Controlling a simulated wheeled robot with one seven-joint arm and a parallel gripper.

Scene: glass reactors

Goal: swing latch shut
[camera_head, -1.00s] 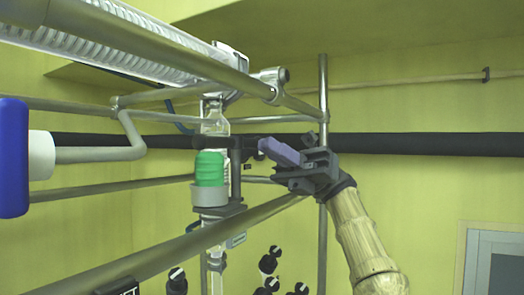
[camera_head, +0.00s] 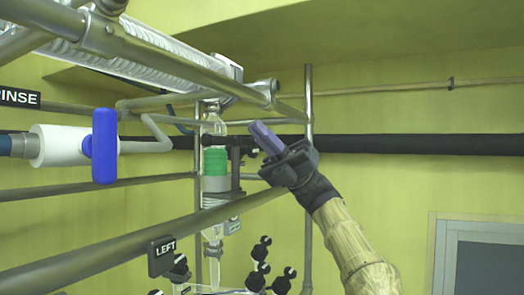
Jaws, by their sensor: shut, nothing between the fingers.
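My gripper (camera_head: 259,129) is shut and empty, its purple-grey fingers together and pointing up and left. In the picture it is just right of a dark clamp-like fitting (camera_head: 236,150) beside the glass column. I cannot tell whether the fingertips touch that fitting or are in front of it. No part is clearly recognisable as the latch; it may be part of this dark fitting. A green cylinder (camera_head: 215,160) sits in a grey collar (camera_head: 216,184) on the column, left of the fitting.
Metal frame rails (camera_head: 120,240) cross the left side, with a blue-handled white valve (camera_head: 104,146). Several black knobs (camera_head: 258,275) stand below. A thick black pipe (camera_head: 420,143) runs along the wall. The right side is mostly open.

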